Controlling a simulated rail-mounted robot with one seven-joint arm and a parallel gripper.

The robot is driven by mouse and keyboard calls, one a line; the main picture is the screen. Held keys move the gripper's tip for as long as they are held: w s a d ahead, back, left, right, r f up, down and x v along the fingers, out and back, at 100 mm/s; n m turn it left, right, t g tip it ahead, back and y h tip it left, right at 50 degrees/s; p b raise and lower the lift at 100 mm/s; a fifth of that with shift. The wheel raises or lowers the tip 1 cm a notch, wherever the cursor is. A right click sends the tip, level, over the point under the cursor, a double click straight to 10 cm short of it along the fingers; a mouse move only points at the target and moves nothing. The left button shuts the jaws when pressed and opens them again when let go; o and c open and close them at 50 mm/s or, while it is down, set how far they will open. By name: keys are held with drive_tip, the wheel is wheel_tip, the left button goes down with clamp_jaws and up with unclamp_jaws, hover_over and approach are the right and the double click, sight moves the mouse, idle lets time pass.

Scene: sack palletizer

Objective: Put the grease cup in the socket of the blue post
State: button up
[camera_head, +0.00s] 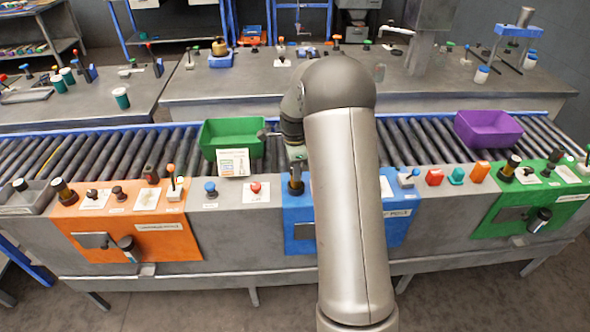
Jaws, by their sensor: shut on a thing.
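My gripper (297,156) points down over the left part of the blue panel (299,231), partly hidden by my arm. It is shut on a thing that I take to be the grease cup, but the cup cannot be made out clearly. A dark upright post (296,186) stands on the blue panel right under the gripper. I cannot tell whether the held thing touches the post or sits in its socket. My forearm hides the middle of the blue panel.
An orange panel (180,240) at left and a green panel (480,228) at right carry similar dark posts and knobs. A green bin (222,132) and a purple bin (488,128) sit on the roller conveyor (410,142) behind. Red, teal and orange pieces stand right of my arm.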

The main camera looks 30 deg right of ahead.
drive_tip(key=shift+f, duration=0.6)
drive_tip(key=shift+f, duration=0.2)
drive_tip(key=o, duration=1)
drive_tip(key=shift+r, duration=0.1)
